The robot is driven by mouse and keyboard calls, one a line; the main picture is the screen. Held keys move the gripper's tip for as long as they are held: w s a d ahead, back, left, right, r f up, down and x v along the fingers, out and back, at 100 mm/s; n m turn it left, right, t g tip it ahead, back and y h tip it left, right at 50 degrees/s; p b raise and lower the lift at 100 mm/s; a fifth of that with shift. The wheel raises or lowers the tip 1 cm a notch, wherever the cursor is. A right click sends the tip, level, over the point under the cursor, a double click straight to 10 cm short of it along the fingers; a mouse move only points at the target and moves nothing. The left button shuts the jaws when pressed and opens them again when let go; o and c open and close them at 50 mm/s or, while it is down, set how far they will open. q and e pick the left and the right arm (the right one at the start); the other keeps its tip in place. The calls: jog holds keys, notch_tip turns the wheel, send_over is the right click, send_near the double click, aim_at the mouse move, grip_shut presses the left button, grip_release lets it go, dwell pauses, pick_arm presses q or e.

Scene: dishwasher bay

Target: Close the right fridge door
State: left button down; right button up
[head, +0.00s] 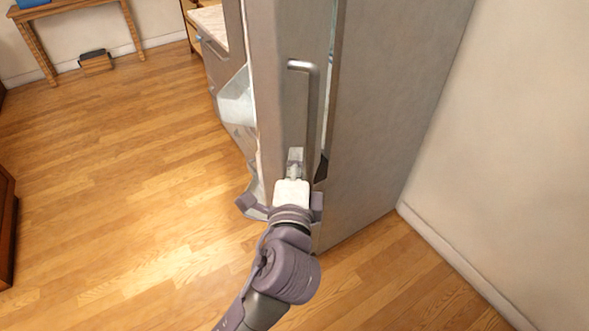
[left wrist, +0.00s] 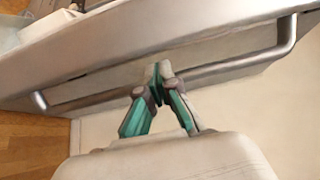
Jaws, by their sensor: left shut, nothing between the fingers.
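The grey fridge door (head: 270,40) stands open in the head view, with clear shelf bins (head: 238,110) showing along its left side. Its long metal handle (head: 305,66) runs down the door face. In the left wrist view, the handle (left wrist: 240,63) crosses the picture and the closed fingertips (left wrist: 158,75) are right at the bar. I cannot tell whether they touch it. My right gripper is not in view.
The grey fridge side (head: 390,110) stands right of the door, close to a pale wall (head: 510,130). A counter (head: 210,25) is behind the door. The wooden floor (head: 130,180) on the left is clear. A wooden table (head: 75,8) stands far back.

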pick_arm(q)
jog(key=w, duration=0.3)
jog(key=shift+w, duration=0.2)
jog(key=shift+a+p, duration=0.2)
jog(key=shift+p, duration=0.15)
